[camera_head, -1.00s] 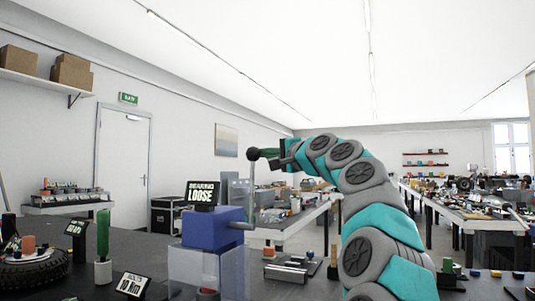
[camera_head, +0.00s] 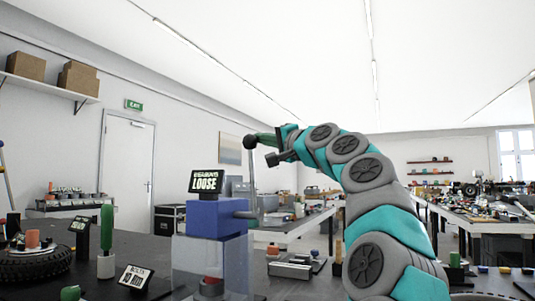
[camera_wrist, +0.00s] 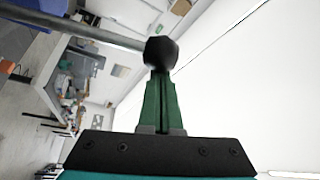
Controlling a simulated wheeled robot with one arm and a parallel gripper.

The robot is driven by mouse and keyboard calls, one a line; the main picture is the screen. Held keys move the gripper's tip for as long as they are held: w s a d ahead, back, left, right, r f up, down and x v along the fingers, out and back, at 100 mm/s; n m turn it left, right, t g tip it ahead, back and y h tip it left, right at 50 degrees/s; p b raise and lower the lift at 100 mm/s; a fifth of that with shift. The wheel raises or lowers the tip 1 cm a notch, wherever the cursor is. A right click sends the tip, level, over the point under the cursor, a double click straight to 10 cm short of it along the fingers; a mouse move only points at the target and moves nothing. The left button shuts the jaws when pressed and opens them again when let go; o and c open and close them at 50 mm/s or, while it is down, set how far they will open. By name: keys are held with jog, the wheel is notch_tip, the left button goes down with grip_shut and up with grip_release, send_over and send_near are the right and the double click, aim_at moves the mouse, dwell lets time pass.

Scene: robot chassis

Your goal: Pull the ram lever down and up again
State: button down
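The ram lever (camera_head: 253,178) is a thin grey rod standing nearly upright at the right side of the blue press head (camera_head: 218,222). Its black ball knob (camera_head: 250,142) is at the top. In the wrist view the knob (camera_wrist: 160,53) sits at the tips of my gripper (camera_wrist: 161,80), with the rod (camera_wrist: 75,28) running off to the left. My gripper (camera_head: 262,138) reaches the knob from the right in the head view. Its green fingers lie close together, with only a thin line between them. The knob overlaps the fingertips, so I cannot tell whether they pinch it or only touch it.
A sign reading "LOOSE" (camera_head: 205,181) stands on the press. Below the head are a clear guard (camera_head: 193,258) and a red part (camera_head: 212,283). A green-handled tool (camera_head: 106,230), small signs and a tyre (camera_head: 35,262) are at left. Space above the lever is open.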

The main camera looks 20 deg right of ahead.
jog(key=s+a+f+n+b, duration=0.1)
jog(key=s+a+b, duration=0.1)
jog(key=s+a+f+n+y+b, duration=0.1)
jog(key=a+b, duration=0.1)
jog(key=b, duration=0.1)
jog(key=s+a+f+n+y+b, duration=0.1)
jog(key=s+a+b, duration=0.1)
jog(key=shift+s+n+t, duration=0.3)
jog(key=shift+n+t, duration=0.1)
jog(key=s+a+f+b, duration=0.5)
jog(key=f, duration=0.1)
jog(key=shift+f+b, duration=0.15)
jog(key=shift+b, duration=0.2)
jog(key=shift+f, duration=0.1)
notch_tip(320, 180, up, 4)
jog(key=d+p, duration=0.1)
jog(key=p, duration=0.2)
jog(key=s+d+f, duration=0.4)
jog(key=s+d, duration=0.2)
jog(key=s, duration=0.1)
jog(key=shift+f, duration=0.25)
